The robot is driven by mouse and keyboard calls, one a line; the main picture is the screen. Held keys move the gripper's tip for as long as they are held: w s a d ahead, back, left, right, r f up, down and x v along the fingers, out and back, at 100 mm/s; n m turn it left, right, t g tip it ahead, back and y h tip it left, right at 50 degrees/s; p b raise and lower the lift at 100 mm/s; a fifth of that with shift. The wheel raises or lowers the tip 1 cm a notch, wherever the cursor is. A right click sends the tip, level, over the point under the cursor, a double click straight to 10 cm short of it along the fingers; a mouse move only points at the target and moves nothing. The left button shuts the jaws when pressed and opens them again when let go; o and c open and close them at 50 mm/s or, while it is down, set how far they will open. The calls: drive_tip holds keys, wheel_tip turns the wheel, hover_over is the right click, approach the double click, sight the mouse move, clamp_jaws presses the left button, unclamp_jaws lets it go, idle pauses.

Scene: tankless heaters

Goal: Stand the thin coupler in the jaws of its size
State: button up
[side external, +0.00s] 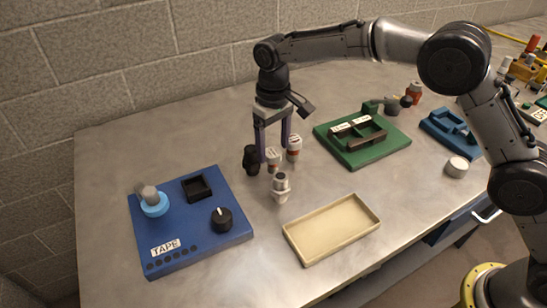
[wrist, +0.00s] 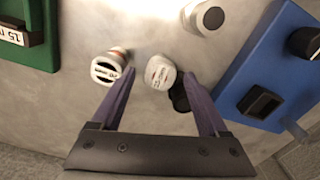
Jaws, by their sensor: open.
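In the wrist view the first (wrist: 160,72) shows between my fingertips and the second (wrist: 107,67) outside the left finger. Their labels are too small to read, so I cannot tell which is the thin one. My gripper (side external: 273,150) points down, open and empty. The green jaw fixture (side external: 377,151) has brown jaw bars and two white labels; its corner shows in the wrist view (wrist: 40,52).
A black fitting (side external: 251,161) stands close left of my gripper, and a white-grey fitting (side external: 281,187) in front. A blue TAPE board (side external: 200,240) lies left, an empty cream tray (side external: 331,229) front right. A blue fixture (side external: 450,132) and white cap (side external: 456,167) are further right.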

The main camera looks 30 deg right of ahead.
sight(274, 152)
wheel_tip(274, 152, up, 7)
drive_tip(key=shift+f, duration=0.15)
drive_tip(key=s+d+r+t, duration=0.2)
drive_tip(key=s+d+r, duration=0.5)
drive_tip(key=d+r, duration=0.2)
drive_tip(key=s+d+r+m+t, duration=0.1)
drive_tip(key=s+d, duration=0.4)
drive_tip(key=s, duration=0.4)
drive_tip(key=s+d+r+m+t, duration=0.1)
drive_tip(key=s+d, duration=0.5)
drive_tip(key=s, duration=0.3)
drive_tip(key=shift+o, duration=0.4)
drive_tip(key=s+d+f+m+t, duration=0.1)
drive_tip(key=s+d+f, duration=0.2)
drive_tip(key=s, duration=0.6)
wheel_tip(274, 152, down, 3)
drive_tip(key=shift+s+r+t, duration=0.2)
drive_tip(key=shift+s+t, duration=0.1)
